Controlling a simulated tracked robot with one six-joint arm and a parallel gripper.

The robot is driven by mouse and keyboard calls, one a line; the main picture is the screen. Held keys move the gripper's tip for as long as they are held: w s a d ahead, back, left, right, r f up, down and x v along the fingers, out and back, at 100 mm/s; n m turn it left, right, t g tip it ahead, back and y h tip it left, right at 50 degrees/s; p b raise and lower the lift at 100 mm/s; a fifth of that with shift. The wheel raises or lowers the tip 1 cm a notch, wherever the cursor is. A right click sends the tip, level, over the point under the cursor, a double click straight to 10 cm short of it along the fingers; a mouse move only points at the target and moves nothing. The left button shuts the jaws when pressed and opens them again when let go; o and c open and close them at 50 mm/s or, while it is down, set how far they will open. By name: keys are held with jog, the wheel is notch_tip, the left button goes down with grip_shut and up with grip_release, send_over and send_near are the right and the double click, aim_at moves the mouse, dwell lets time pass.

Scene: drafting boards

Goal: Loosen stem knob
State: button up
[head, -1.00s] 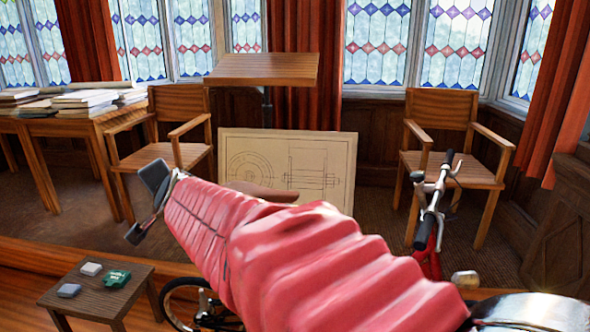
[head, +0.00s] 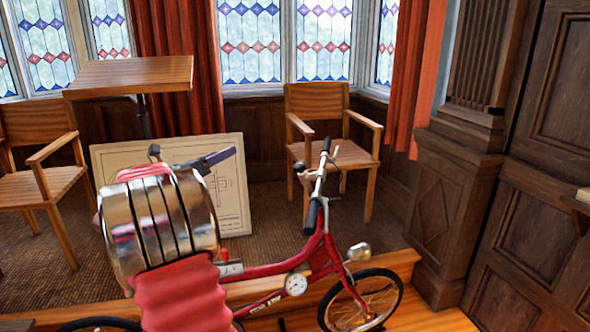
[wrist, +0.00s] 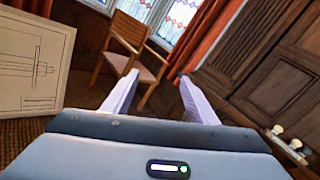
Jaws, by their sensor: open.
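A red bicycle (head: 318,252) stands in the middle of the head view, partly hidden on its left by my arm. Its handlebar (head: 320,185) with black grips rises from a red stem. I cannot make out a stem knob for certain; small fittings at the handlebar are too small to tell apart. My gripper (head: 215,158) is left of the handlebar and apart from it, partly hidden behind my arm. In the wrist view my gripper (wrist: 159,80) is open, with two pale fingers spread and nothing between them. The bicycle does not show in the wrist view.
A wooden armchair (head: 330,135) stands behind the bicycle; it also shows in the wrist view (wrist: 135,45). A drawing board (head: 235,190) leans behind my arm. A raised wooden step (head: 400,262) runs behind the front wheel. Dark panelling (head: 540,170) bounds the right.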

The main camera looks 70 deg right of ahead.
aim_at(300, 167)
jog(key=s+d+f+m+g+y, duration=0.1)
jog(key=s+f+m+g+y, duration=0.1)
jog(key=s, duration=0.4)
jog(key=s+d+f+m+g+y, duration=0.1)
jog(key=s+f+m+g+y, duration=0.1)
jog(key=s+f+m+g, duration=0.2)
jog(key=s+m+g, duration=0.1)
jog(key=s+m, duration=0.1)
jog(key=m, duration=0.1)
jog(key=shift+d+f+g+y, duration=0.3)
jog(key=shift+d+g, duration=0.1)
jog(key=shift+d, duration=0.1)
jog(key=x, duration=1.3)
jog(key=shift+s+d, duration=0.2)
jog(key=shift+d, duration=0.05)
jog(key=shift+c, duration=0.3)
